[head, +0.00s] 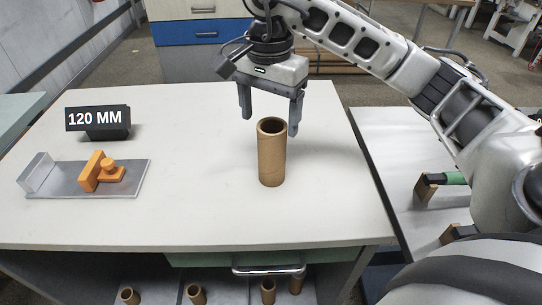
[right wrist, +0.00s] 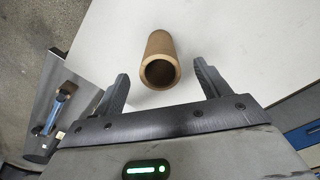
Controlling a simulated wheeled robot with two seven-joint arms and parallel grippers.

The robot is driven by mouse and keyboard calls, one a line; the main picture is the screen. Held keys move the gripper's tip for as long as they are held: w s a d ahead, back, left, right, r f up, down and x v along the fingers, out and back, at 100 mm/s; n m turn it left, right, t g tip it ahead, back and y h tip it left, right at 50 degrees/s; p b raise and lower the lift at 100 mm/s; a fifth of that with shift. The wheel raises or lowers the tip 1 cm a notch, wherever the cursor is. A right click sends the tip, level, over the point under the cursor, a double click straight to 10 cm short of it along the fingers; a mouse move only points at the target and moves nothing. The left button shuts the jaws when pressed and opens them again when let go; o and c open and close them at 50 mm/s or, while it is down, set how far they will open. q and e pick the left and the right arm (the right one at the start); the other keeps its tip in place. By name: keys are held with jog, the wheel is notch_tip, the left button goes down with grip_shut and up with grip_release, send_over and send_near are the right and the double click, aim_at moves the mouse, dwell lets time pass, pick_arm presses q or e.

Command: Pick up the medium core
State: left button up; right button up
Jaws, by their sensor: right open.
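A brown cardboard core (head: 271,155) stands upright on the white table, right of its middle. In the right wrist view the core (right wrist: 158,62) lies between the fingers' directions, with its open end facing the camera. My right gripper (head: 270,110) is open and empty, just behind and above the core's top in the head view. In the right wrist view its two fingers (right wrist: 162,88) are spread to either side of the core, and neither is seen to grip it. My left gripper is not in view.
A black "120 MM" sign (head: 98,121) and a grey metal plate with an orange stop (head: 101,172) are at the table's left. Several smaller cores (head: 195,293) stand on a shelf below. A side table (head: 400,165) is at right. The table around the core is clear.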

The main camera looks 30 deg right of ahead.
aim_at(271, 143)
jog(key=f, duration=0.5)
jog(key=f+p, duration=0.1)
jog(key=f, duration=0.1)
jog(key=shift+d+f, duration=0.2)
jog(key=shift+d, duration=0.05)
jog(key=shift+c, duration=0.2)
jog(key=c, duration=1)
